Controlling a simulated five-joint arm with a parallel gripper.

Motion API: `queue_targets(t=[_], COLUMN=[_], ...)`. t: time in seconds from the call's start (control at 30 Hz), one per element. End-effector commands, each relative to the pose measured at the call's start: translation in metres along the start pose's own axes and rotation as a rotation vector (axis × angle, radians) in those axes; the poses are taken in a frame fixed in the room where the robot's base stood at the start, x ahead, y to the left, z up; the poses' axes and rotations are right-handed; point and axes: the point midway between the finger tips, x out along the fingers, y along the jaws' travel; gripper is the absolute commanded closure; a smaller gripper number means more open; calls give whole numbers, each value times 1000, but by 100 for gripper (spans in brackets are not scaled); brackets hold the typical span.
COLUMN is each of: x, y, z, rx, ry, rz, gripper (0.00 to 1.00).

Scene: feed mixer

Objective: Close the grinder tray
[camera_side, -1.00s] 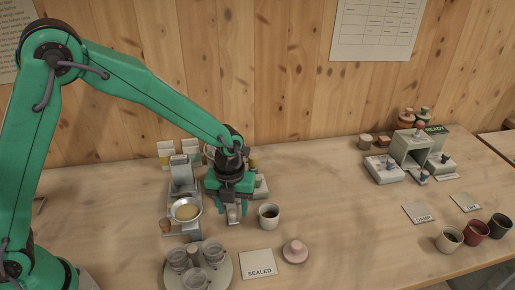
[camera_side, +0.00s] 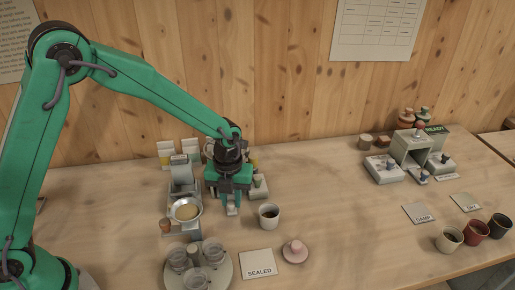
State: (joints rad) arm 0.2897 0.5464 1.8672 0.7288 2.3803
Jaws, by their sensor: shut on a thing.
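My gripper (camera_side: 231,207) points down, left of the middle of the bench, and is shut on a small pale piece (camera_side: 232,212), which appears to be the front of the grinder tray. The gripper and wrist cover most of the tray and the grinder behind it. How far the tray stands out of the grinder cannot be told.
A scale with a metal pan (camera_side: 186,210) stands close on the left. A dark-filled cup (camera_side: 268,215) stands close on the right. In front are a round holder of jars (camera_side: 224,266), a SEALED card (camera_side: 258,262) and a pink-knobbed lid (camera_side: 295,250).

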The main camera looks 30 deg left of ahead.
Motion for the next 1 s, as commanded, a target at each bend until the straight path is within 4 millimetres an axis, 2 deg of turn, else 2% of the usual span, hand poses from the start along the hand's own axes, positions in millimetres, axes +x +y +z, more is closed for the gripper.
queue_targets(t=[0.3, 0.33, 0.43, 0.77, 1.0], x=[0, 0, 0, -1, -16], y=[2, 2, 2, 1, 1], z=[7, 7, 6, 4, 5], rx=[-4, -5, -4, -1, -1], ry=[-4, -4, -4, -2, -3], rz=[-4, -4, -3, -2, -3], gripper=[100, 74, 56, 56, 56])
